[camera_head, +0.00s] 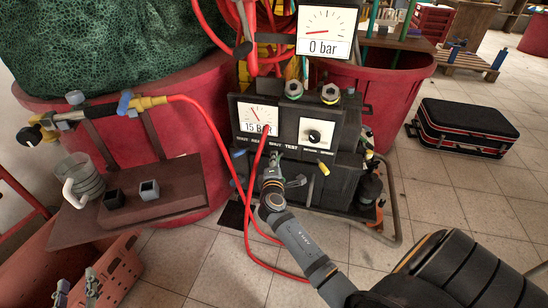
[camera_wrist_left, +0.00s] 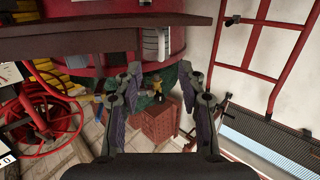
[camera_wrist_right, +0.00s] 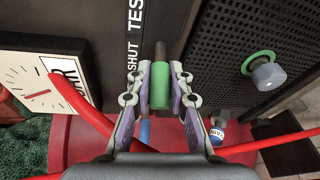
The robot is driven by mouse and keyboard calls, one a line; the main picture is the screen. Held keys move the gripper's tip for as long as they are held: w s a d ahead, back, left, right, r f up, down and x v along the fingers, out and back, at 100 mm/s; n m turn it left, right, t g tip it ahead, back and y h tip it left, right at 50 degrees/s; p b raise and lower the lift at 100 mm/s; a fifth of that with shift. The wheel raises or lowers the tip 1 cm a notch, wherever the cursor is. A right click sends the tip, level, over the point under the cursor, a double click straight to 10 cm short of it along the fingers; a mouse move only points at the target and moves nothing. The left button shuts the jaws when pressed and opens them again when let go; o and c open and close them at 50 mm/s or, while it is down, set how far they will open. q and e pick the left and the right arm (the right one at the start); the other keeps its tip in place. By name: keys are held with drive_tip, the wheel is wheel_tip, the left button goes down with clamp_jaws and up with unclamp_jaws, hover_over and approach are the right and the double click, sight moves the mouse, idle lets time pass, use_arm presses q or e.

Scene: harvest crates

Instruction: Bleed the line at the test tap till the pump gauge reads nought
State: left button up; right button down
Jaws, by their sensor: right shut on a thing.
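The black pump unit (camera_head: 330,165) stands mid-picture. Its front dial (camera_head: 258,118) reads 15 bar. A second white dial (camera_head: 325,32) above it reads 0 bar. My right gripper (camera_head: 273,165) is at the front panel, below the dial. In the right wrist view, the right gripper (camera_wrist_right: 160,98) is shut on a green handle (camera_wrist_right: 160,76) with a dark stem, beside the SHUT and TEST lettering. The handle's base is hidden. My left gripper (camera_head: 77,288) is at the lower left, over an orange crate. In its wrist view, the left gripper (camera_wrist_left: 162,95) is open and empty.
A red hose (camera_head: 215,110) loops to the pump. A black case (camera_head: 465,125) lies right on open tiled floor.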

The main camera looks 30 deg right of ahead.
drive_tip(key=shift+s+d+n+t+y+p, duration=0.1)
drive_tip(key=shift+s+n+t+y+p, duration=0.15)
drive_tip(key=shift+n+t+y+p, duration=0.25)
use_arm(q)
drive_tip(key=s+d+f+g+p, duration=0.1)
drive_tip(key=s+f+g, duration=0.5)
drive_tip(key=f, duration=0.4)
drive_tip(key=s+f+g, duration=0.5)
drive_tip(key=s+f, duration=0.4)
drive_tip(key=w+r+t+b, duration=0.2)
drive_tip(key=w+r+t, duration=0.4)
drive_tip(key=w+r, duration=0.4)
drive_tip(key=w+r+t, duration=0.2)
drive_tip(key=r+t, duration=0.2)
drive_tip(key=r, duration=0.4)
drive_tip(key=w+a+r+t+b, duration=0.1)
drive_tip(key=w+r+t, duration=0.2)
drive_tip(key=r, duration=0.5)
drive_tip(key=shift+w+t, duration=0.35)
drive_tip(key=shift+t, duration=0.15)
use_arm(e)
drive_tip(key=shift+s+d+n+t+y, duration=0.25)
drive_tip(key=shift+s+n+t+y, duration=0.1)
drive_tip(key=shift+n+y, duration=0.9)
drive_tip(key=shift+s+d+n+t+y, duration=0.35)
drive_tip(key=shift+n+y, duration=0.45)
drive_tip(key=shift+y, duration=0.8)
drive_tip(key=shift+s+d+n+t+y, duration=0.2)
drive_tip(key=shift+n+t+y, duration=0.2)
drive_tip(key=shift+n+y, duration=0.85)
